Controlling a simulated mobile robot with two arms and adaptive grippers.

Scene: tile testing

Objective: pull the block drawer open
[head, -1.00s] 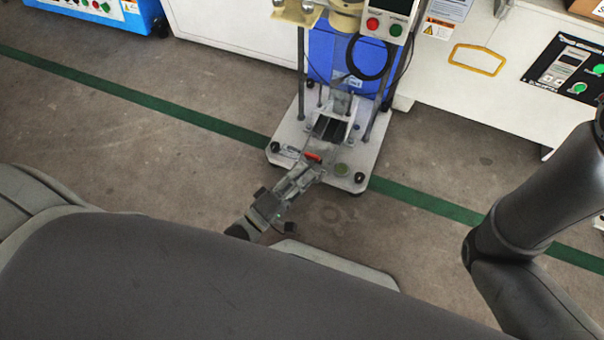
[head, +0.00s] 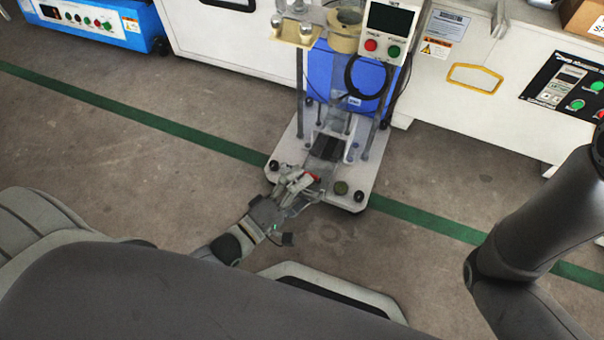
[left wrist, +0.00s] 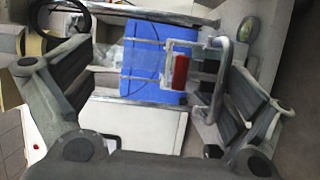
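The testing machine's white base plate (head: 362,181) stands on the floor. The block drawer with its dark block (head: 326,147) sits low between the machine's posts. A red piece (head: 312,176) marks its front; it also shows in the left wrist view (left wrist: 180,72), beside a bent metal handle (left wrist: 220,82). My left gripper (head: 302,188) is at the drawer front. In the left wrist view its fingers (left wrist: 160,95) are spread wide, with the red piece and handle between them. The handle is nearer the right finger; contact cannot be told. My right gripper is out of view.
A blue container (head: 340,76) stands behind the posts. A control box (head: 389,28) hangs above. White cabinets (head: 470,105) line the back. A green line (head: 140,114) crosses the floor, which is clear to the left.

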